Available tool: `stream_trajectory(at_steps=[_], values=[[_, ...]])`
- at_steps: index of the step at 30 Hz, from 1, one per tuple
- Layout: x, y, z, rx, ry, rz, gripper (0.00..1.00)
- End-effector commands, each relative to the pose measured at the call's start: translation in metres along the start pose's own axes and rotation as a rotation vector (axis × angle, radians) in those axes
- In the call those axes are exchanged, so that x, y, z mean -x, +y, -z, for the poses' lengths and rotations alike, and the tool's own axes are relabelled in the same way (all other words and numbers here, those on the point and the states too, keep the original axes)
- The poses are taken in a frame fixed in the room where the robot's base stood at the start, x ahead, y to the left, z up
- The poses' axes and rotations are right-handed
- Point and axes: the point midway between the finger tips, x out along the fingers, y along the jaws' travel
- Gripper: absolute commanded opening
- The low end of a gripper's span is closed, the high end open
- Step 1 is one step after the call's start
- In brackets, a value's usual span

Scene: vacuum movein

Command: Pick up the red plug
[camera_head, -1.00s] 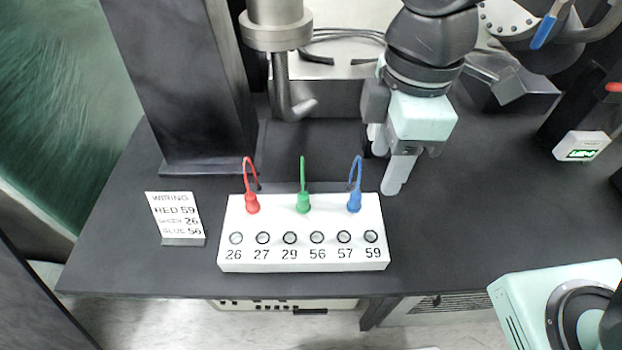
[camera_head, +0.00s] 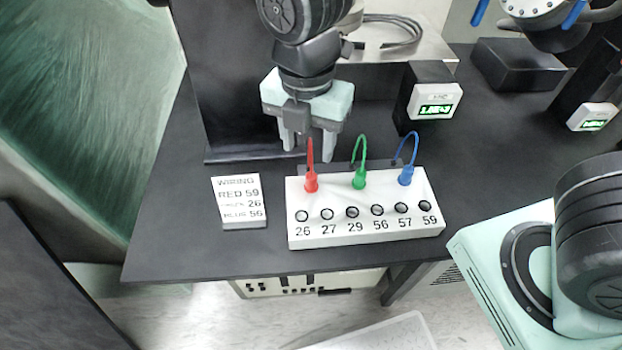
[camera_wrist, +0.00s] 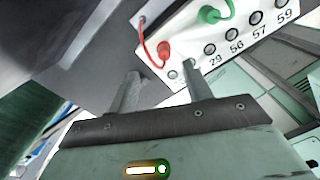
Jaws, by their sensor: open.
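The red plug (camera_head: 311,182) stands upright at the back left of a white socket box (camera_head: 340,236), with its red cable looping up behind it. It also shows in the wrist view (camera_wrist: 164,50), just beyond the fingertips and between their lines. My gripper (camera_head: 308,150) is open and empty. In the head view its fingers point down, behind and slightly left of the red plug, and nothing is between them. In the wrist view the two fingers (camera_wrist: 160,82) are apart. The green plug (camera_head: 360,180) and the blue plug (camera_head: 406,176) stand to the right in the same row.
Sockets labelled 26, 27, 29, 56, 57 and 59 line the box front. A display unit (camera_head: 435,103) stands behind the box on the right. The black table (camera_head: 180,240) is clear at front left.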

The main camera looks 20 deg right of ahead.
Motion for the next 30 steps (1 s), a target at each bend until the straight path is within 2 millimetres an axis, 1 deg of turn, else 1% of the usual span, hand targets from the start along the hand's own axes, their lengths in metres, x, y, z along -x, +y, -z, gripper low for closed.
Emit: stream_trajectory(at_steps=[1,3,6,11,17,20,24,29,30], values=[[-0.010,-0.001,0.000,-0.001,-0.001,0.006,0.50],[-0.020,-0.001,0.000,-0.001,0.000,0.004,0.50],[-0.030,-0.001,0.000,-0.002,0.000,0.002,0.50],[-0.039,-0.002,0.001,-0.001,0.000,0.002,0.50],[-0.067,-0.008,0.003,-0.002,-0.002,0.006,0.50],[-0.080,-0.007,0.003,-0.004,0.000,0.003,0.50],[-0.086,-0.006,0.003,-0.003,-0.001,0.000,0.50],[-0.086,-0.006,0.003,-0.003,-0.001,-0.001,0.50],[-0.086,-0.006,0.003,-0.002,-0.001,-0.001,0.47]])
